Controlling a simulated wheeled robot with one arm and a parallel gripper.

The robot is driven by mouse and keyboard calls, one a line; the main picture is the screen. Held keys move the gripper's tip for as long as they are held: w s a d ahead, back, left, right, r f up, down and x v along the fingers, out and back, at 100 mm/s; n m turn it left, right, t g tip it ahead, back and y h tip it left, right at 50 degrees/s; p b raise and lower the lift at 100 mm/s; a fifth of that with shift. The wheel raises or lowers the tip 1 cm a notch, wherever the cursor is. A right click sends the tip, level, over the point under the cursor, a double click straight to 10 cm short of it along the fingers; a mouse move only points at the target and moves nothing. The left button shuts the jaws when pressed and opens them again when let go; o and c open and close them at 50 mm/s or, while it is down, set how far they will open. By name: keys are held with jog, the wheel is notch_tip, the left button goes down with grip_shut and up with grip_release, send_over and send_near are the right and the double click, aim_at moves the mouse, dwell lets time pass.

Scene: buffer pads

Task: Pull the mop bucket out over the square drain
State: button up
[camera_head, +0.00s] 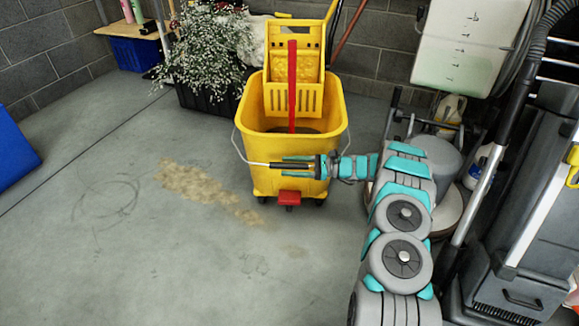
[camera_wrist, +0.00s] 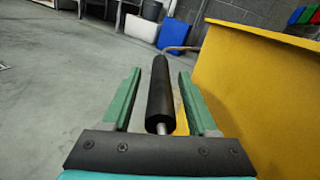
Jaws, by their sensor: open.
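The yellow mop bucket (camera_head: 262,115) stands upright on its casters on the concrete floor, with a yellow wringer (camera_head: 293,50) and a red handle (camera_head: 292,85) upright in it. Its wire bail hangs down at the front. My gripper (camera_head: 284,165) is in front of the bucket, reaching in from the right. In the wrist view the bail's black grip (camera_wrist: 160,95) lies lengthwise between my two open green fingers, with a visible gap on each side. The bucket wall (camera_wrist: 260,90) fills the right side there.
A floor scrubber and grey machine (camera_head: 525,250) crowd the right side. A planter with white flowers (camera_head: 205,50) stands behind left of the bucket. A blue object (camera_head: 12,150) is at the left edge. The floor (camera_head: 130,250) in front and left is open, with a brownish stain (camera_head: 205,188).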

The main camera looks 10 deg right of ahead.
jog(key=shift+a, duration=0.2)
grip_shut()
dwell(0.4)
dwell(1.0)
